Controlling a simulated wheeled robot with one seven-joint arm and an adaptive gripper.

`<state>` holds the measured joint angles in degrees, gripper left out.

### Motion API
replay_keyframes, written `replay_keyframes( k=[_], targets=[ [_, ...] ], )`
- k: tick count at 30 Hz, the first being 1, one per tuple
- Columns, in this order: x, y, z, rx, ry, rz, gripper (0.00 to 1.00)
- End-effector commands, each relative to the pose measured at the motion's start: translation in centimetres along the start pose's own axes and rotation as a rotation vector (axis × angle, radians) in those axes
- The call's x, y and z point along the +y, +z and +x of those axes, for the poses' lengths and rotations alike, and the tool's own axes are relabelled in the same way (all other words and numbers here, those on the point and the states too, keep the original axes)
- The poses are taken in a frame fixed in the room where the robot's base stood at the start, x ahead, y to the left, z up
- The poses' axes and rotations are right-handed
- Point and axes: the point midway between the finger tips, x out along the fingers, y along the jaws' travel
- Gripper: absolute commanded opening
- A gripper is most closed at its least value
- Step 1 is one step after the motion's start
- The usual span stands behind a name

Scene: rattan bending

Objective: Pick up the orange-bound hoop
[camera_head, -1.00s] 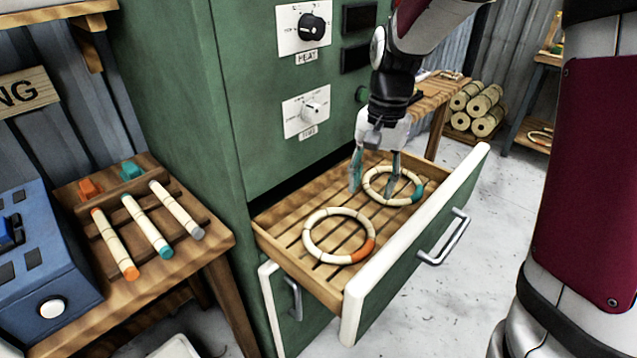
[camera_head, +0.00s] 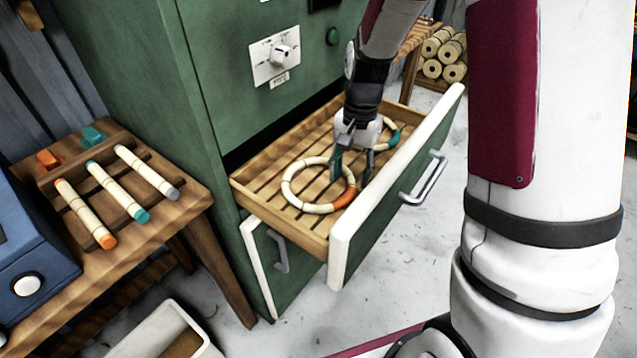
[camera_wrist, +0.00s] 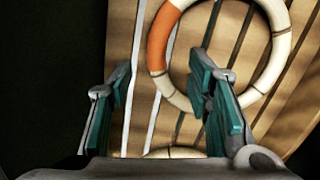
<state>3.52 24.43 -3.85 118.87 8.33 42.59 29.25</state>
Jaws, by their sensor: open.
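The orange-bound hoop (camera_head: 290,191), a pale ring with one orange band, lies on the slatted floor of the open drawer (camera_head: 262,207). The teal-bound hoop (camera_head: 393,138) lies behind it in the same drawer, partly hidden by my gripper. My gripper (camera_head: 352,180) is open and empty, pointing down at the right side of the orange-bound hoop. In the wrist view, the hoop (camera_wrist: 268,78) shows its orange band at upper left. My fingers (camera_wrist: 165,95) stand apart, with the hoop's near rim between them or just beyond; the right finger overlaps the ring's inside. I cannot tell whether they touch it.
The drawer's white-edged front (camera_head: 402,172) stands close to the right of my gripper. A wooden side table (camera_head: 185,212) at left holds several bound sticks. A pale bin (camera_head: 165,335) stands on the floor at lower left.

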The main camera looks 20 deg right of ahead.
Motion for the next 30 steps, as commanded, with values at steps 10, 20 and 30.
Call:
replay_keyframes(
  k=[10, 20, 30],
  targets=[
    [0.2, 0.1, 4.1, -0.002, 0.002, -0.001, 0.45],
    [0.2, 0.1, 4.1, -0.001, 0.001, -0.001, 0.22],
    [0.2, 0.1, 4.1, -0.001, 0.001, -0.001, 0.00]
  ],
)
